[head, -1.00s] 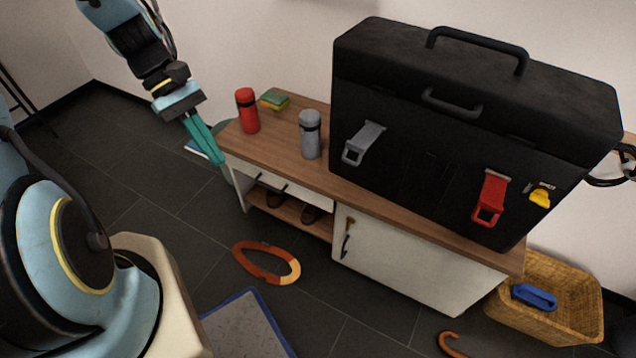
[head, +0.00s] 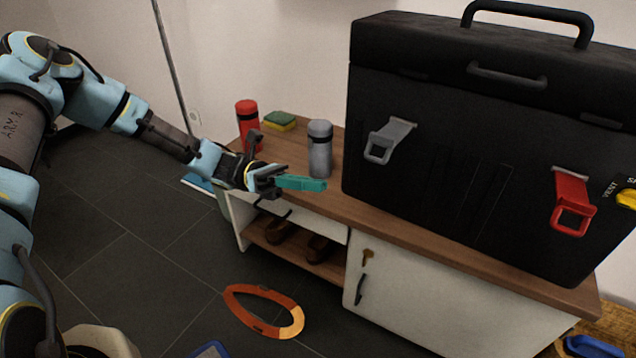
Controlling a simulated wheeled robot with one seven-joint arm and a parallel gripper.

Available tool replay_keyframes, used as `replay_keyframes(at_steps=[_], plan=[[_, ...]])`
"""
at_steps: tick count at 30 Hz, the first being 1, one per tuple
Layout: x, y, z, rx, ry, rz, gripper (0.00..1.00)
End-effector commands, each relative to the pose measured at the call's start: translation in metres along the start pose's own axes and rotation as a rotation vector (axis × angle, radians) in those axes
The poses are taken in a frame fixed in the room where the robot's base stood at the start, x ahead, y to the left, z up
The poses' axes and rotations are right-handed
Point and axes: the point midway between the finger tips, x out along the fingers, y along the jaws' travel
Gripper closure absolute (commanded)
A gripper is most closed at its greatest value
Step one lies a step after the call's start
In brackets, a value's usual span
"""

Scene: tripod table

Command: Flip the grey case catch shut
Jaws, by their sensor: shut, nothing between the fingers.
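The black case (head: 440,160) stands on the wooden top of a low cabinet. Its grey catch (head: 388,140) is on the left of the front face, with its loop hanging out from the case at the lower end, so it looks open. A red catch (head: 572,202) on the right of the same face also has its loop standing out. My gripper (head: 318,185) has teal fingers that are shut and empty. It is in front of the cabinet top's left part, left of and below the grey catch, pointing right and apart from the case.
A grey flask (head: 320,150) stands just behind my gripper, left of the case. A red flask (head: 247,125) and a sponge (head: 280,121) are farther left on the cabinet top (head: 400,222). A yellow knob (head: 627,198) is right of the red catch. An orange ring-shaped object (head: 240,306) lies on the floor.

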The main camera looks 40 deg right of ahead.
Motion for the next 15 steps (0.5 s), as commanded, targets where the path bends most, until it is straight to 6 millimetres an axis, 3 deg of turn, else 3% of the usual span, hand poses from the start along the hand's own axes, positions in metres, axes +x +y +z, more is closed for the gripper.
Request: replay_keyframes(at_steps=[12,15], plan=[[0.084,-0.001,-0.002,-0.001,0.003,-0.003,1.0],[0.086,0.0,0.016,0.005,0.006,0.001,1.0]])
